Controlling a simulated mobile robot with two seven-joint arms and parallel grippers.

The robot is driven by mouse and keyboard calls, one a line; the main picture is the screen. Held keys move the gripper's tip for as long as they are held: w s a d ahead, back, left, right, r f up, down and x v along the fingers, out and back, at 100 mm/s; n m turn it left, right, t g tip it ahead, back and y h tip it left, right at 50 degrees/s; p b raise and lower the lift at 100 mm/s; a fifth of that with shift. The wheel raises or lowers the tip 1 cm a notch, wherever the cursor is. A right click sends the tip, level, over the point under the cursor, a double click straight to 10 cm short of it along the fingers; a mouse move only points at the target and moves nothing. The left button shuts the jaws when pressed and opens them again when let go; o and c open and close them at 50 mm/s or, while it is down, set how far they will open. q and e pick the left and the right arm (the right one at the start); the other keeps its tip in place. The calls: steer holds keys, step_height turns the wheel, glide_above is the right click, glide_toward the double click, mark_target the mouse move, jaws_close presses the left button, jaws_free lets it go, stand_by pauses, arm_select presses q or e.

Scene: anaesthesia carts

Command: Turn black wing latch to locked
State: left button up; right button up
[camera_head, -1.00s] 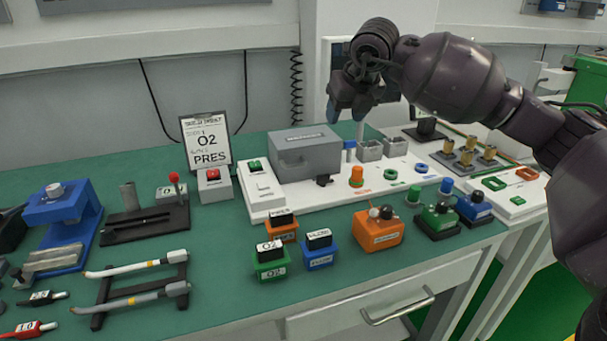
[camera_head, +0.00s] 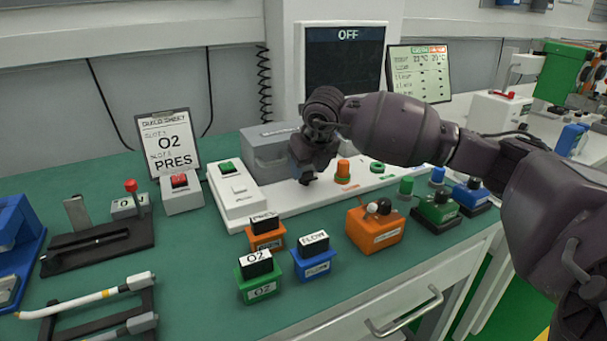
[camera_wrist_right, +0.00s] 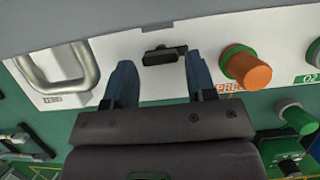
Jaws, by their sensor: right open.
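The black wing latch (camera_wrist_right: 165,54) shows in the right wrist view on the white panel, just below the edge of the grey box (camera_wrist_right: 150,12). Its wing lies roughly crosswise in that picture. My right gripper (camera_wrist_right: 160,66) is open, with one blue-grey finger to each side of the latch and a gap on both sides; no contact shows. In the head view my right gripper (camera_head: 306,168) hangs at the front right corner of the grey box (camera_head: 264,150). There the latch is hard to tell from the dark fingers. My left gripper is out of view.
An orange knob (camera_wrist_right: 246,68) stands close to the right finger in the wrist view. A metal handle (camera_wrist_right: 62,72) is on the left. Orange (camera_head: 374,230), blue (camera_head: 314,262) and green (camera_head: 258,284) blocks stand in front on the green bench.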

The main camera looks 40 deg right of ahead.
steer(key=shift+x, duration=0.75)
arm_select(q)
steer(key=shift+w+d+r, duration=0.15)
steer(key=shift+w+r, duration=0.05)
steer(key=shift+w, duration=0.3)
arm_select(e)
steer(key=shift+w, duration=0.1)
steer(key=c, duration=0.6)
steer(key=shift+c, duration=0.2)
steer(key=shift+d+n, duration=0.1)
steer(key=shift+n, duration=0.5)
steer(key=shift+n+y, duration=0.6)
steer(key=shift+n, duration=0.5)
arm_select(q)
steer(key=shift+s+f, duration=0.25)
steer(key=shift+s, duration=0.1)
arm_select(e)
steer(key=shift+d+f+n+y, duration=0.1)
steer(key=shift+n+y, duration=0.7)
steer(key=shift+n, duration=1.1)
